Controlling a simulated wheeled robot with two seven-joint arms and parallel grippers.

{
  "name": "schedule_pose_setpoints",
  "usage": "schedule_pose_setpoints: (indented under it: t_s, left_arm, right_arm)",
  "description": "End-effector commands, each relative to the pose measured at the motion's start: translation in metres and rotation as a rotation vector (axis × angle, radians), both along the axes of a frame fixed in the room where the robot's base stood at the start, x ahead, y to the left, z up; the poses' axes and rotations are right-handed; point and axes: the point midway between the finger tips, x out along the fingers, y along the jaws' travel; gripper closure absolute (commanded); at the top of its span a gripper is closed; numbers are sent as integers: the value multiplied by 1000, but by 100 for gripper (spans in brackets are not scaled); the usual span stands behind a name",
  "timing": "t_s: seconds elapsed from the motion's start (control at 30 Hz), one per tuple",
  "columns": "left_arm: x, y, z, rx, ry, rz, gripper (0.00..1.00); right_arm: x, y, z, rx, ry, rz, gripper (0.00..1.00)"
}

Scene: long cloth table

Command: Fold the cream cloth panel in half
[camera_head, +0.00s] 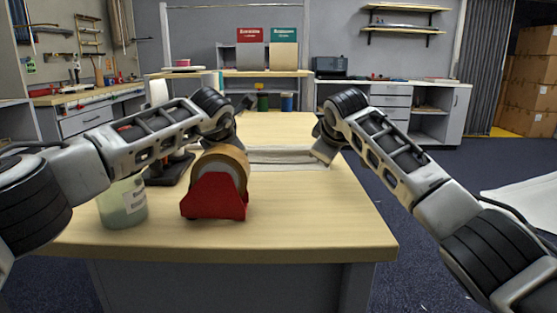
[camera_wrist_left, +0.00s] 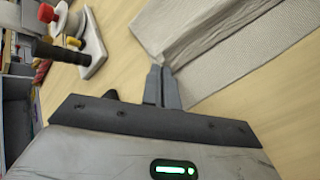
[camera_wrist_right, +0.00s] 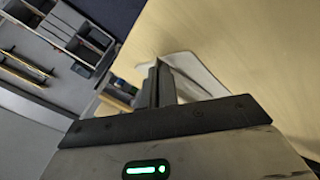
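The cream cloth panel (camera_head: 286,157) lies across the table between my two arms, with a raised ridge along it. In the left wrist view the cloth (camera_wrist_left: 215,45) shows a ribbed sheet and a smoother raised band reaching the fingertips. My left gripper (camera_wrist_left: 161,72) has its fingers close together at the cloth's edge, seemingly pinching it. In the head view, the tape dispenser partly hides this gripper. My right gripper (camera_head: 325,150) is at the cloth's right end. In the right wrist view the fingers (camera_wrist_right: 157,66) are together, with a cloth corner (camera_wrist_right: 195,72) rising against their tips.
A red tape dispenser (camera_head: 214,195) with a brown roll stands in front of the cloth. A cloudy jar (camera_head: 122,203) is at the left edge, near a dark-based device (camera_head: 168,170). The table (camera_head: 310,215) is clear at front right. Shelves stand behind.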

Motion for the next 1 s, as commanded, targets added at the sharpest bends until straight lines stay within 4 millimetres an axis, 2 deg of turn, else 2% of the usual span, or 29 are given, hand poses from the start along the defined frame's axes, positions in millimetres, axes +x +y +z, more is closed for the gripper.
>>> schedule_pose_setpoints:
  t_s: [0.07, 0.2, 0.23, 0.63, 0.87, 1.0]
  left_arm:
    - [1, 6, 0, 6, 2, 13, 100]
    - [1, 5, -1, 4, 3, 9, 62]
    - [0, 4, -1, 4, 4, 9, 60]
    - [-2, 0, -3, 2, 12, 1, 60]
    - [-14, 1, 30, 1, 7, 1, 60]
    - [-29, 1, 50, 1, 3, 0, 60]
  right_arm:
    - [1, -6, -1, -5, 3, -10, 100]
    - [1, -5, -1, -4, 3, -9, 62]
    - [0, -4, -1, -4, 4, -7, 60]
    - [-2, -1, -2, -1, 11, -1, 60]
    - [-14, 0, 31, 0, 5, 0, 60]
    - [-29, 0, 49, 0, 2, 0, 60]
